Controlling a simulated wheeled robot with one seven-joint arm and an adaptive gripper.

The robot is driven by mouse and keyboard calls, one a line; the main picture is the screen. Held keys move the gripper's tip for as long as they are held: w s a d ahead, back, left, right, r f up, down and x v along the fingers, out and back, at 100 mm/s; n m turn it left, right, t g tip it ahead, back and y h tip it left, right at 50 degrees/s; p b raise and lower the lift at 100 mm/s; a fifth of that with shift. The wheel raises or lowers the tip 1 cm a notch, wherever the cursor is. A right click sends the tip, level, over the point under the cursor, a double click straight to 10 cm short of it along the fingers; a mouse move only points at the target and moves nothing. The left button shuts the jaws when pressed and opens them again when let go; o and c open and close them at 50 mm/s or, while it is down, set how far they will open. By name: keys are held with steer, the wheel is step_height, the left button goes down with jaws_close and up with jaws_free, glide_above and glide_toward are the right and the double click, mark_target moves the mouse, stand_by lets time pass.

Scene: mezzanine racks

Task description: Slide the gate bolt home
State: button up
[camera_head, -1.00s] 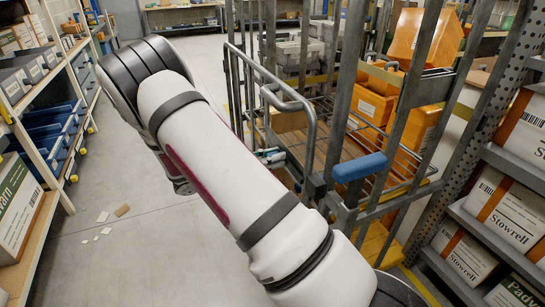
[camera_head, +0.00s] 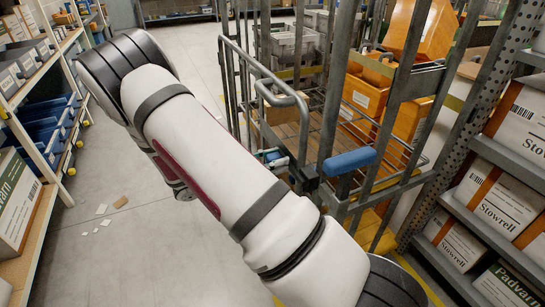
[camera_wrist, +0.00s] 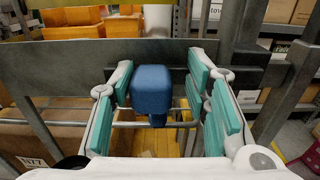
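The blue grip (camera_head: 350,160), which looks like the gate bolt's handle, sits on the grey metal frame of the wire cage's gate. In the wrist view, this blue grip (camera_wrist: 152,92) appears end-on, in line with the gap between my fingers. My gripper (camera_wrist: 160,78) is open, with teal pads left and right of the grip. A gap shows on the right side; no firm contact is visible. I cannot tell how deep the grip sits between the pads.
The cage (camera_head: 310,110) holds orange bins (camera_head: 405,100) and a grey crate (camera_head: 292,48). A perforated rack post (camera_head: 470,120) and shelves of cartons (camera_head: 495,205) stand close on the right. Shelves with blue bins (camera_head: 45,130) line the left. The floor between is mostly clear.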

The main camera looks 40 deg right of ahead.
steer(key=shift+w+a, duration=0.1)
steer(key=shift+w, duration=0.05)
steer(key=shift+w+a, duration=0.15)
steer(key=shift+a, duration=0.15)
steer(key=v, duration=1.1)
steer(key=shift+a, duration=0.1)
steer(key=s+a+r+m+y+p, duration=0.1)
steer(key=s+r+m+y+p, duration=0.3)
steer(key=s+r+m+y, duration=0.8)
steer(key=s+a+r+m+t+y+p, duration=0.1)
steer(key=s+a+r+t+y+p, duration=0.1)
steer(key=s+a+r+t, duration=0.2)
steer(key=s+a+r+m+t+y+p, duration=0.1)
steer(key=s+a+r+t+y+p, duration=0.2)
steer(key=s+r, duration=0.8)
steer(key=shift+s+a+r+m+t, duration=0.2)
steer(key=shift+s+a+m+t, duration=0.25)
steer(key=shift+t, duration=0.65)
